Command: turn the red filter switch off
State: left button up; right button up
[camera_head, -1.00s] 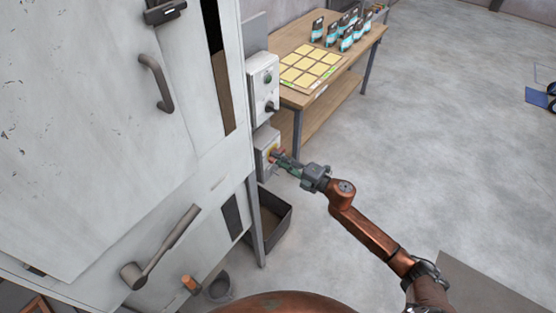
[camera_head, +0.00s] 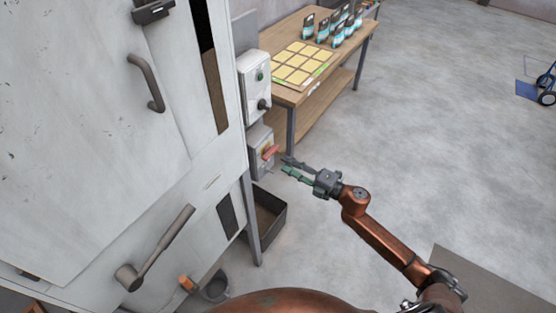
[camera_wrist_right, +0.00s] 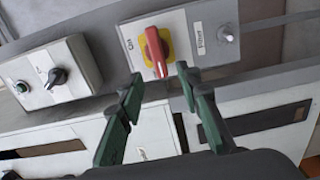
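The red filter switch (camera_head: 270,152) is a red handle on a yellow plate, on a small grey box (camera_head: 258,166) at the side of the white machine. In the right wrist view the red handle (camera_wrist_right: 156,52) stands almost upright in the picture, beside small labels on the grey box (camera_wrist_right: 203,42). My right gripper (camera_head: 284,164) is open and empty, just right of the switch and apart from it. Its two green-padded fingers (camera_wrist_right: 160,76) spread below the handle in the wrist view. My left gripper is not in view.
A control box with a black knob (camera_head: 264,104) sits above the switch box. A dark open bin (camera_head: 272,237) stands below, beside a machine leg. A wooden table (camera_head: 345,60) with a yellow-squared board and several bags stands behind. Floor to the right is mostly clear.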

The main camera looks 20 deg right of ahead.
jog(key=v, duration=0.5)
jog(key=shift+a, duration=0.1)
dwell(0.3)
jog(key=d+f+m+h, duration=0.3)
jog(key=d+f+m, duration=0.25)
jog(key=f, duration=0.55)
jog(key=d+f+m+h, duration=0.4)
jog(key=d+f, duration=0.3)
jog(key=f, duration=0.5)
jog(key=s+d+f+m+g+h, duration=0.1)
jog(key=s+d+f+m+g, duration=0.15)
jog(key=s+f, duration=0.6)
jog(key=s+d+f+m+g+h, duration=0.1)
jog(key=s+f+m+h, duration=0.3)
jog(key=f, duration=0.7)
jog(key=s+d+f+m+g+y, duration=0.1)
jog(key=s+d+f+m+g, duration=0.1)
jog(key=s+f, duration=0.65)
jog(key=s+a+f+m+g, duration=0.2)
jog(key=s+f, duration=0.4)
jog(key=s, duration=0.6)
jog(key=s+a+f+m+g, duration=0.2)
jog(key=s+a+f, duration=0.3)
jog(key=s, duration=0.7)
jog(key=s+a+f+m+g, duration=0.2)
jog(key=s+a+f+g, duration=0.2)
jog(key=s+f, duration=0.3)
jog(key=s, duration=0.4)
jog(key=shift+s+f, duration=0.4)
